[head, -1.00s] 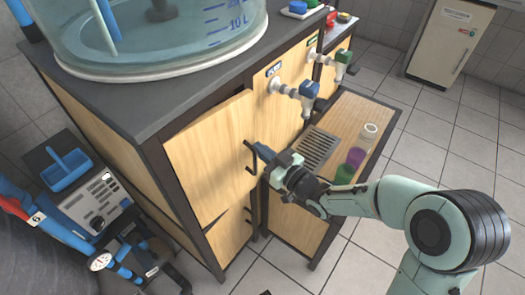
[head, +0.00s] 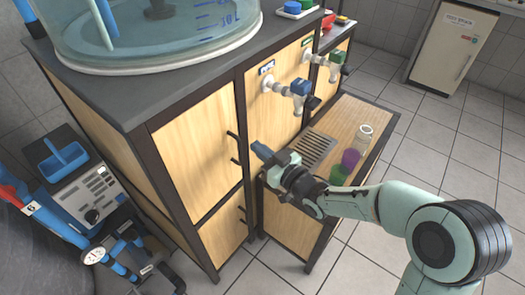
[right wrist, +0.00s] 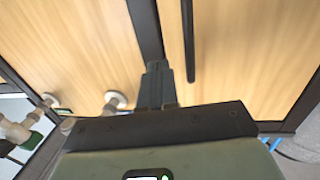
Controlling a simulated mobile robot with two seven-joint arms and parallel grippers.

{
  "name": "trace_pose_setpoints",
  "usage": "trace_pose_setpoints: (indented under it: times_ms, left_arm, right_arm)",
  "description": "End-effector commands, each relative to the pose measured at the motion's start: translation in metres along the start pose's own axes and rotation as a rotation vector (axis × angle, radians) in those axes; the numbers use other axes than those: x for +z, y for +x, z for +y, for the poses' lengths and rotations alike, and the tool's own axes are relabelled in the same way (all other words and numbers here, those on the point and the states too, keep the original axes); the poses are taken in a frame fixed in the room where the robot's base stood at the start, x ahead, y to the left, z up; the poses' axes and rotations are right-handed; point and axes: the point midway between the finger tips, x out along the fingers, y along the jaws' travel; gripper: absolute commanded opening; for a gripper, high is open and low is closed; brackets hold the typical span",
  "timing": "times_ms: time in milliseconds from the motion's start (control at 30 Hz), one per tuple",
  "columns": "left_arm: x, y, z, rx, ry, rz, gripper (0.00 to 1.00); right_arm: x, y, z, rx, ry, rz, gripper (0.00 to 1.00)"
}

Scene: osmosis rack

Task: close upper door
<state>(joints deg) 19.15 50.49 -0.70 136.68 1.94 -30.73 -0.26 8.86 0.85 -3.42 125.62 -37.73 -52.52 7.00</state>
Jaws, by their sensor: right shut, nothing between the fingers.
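The upper door (head: 198,150) is a light wooden panel in the dark-framed cabinet. It now sits flush in its frame, as far as the head view shows. Its dark vertical handle (head: 233,148) is near its right edge; a dark handle also shows in the right wrist view (right wrist: 188,40). My right gripper (head: 260,149) is shut and empty. It is just right of the handle, apart from it, in front of the cabinet's front. In the right wrist view its fingers (right wrist: 155,85) point at the dark post between two wooden panels. My left gripper is not in view.
A lower door (head: 222,238) is below. Two taps, blue (head: 299,88) and green (head: 337,58), stick out right of my gripper. A low shelf (head: 368,115) holds cups and a grate. A large water tank (head: 150,45) stands on top. Floor is open at right.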

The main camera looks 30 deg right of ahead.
Motion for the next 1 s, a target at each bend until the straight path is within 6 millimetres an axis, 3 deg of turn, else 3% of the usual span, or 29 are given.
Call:
trace_pose_setpoints:
  times_ms: [33, 300, 500, 867, 933, 1000]
  left_arm:
    - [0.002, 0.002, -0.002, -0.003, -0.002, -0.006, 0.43]
    - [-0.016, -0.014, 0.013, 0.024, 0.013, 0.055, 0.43]
    - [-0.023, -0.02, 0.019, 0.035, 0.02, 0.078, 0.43]
    - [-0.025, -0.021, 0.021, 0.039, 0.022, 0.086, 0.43]
    - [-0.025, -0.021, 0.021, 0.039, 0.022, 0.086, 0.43]
    - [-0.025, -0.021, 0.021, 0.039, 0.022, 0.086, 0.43]
  right_arm:
    - [0.001, 0.002, -0.001, -0.002, 0.0, 0.0, 0.0]
    - [-0.001, -0.063, 0.011, 0.003, 0.0, -0.002, 0.0]
    - [-0.001, -0.089, 0.015, 0.001, 0.001, -0.001, 0.0]
    - [0.003, -0.097, 0.017, 0.001, 0.005, -0.006, 0.0]
    - [0.015, -0.093, 0.018, 0.013, 0.023, -0.035, 0.0]
    - [0.042, -0.087, 0.019, 0.035, 0.06, -0.094, 0.0]
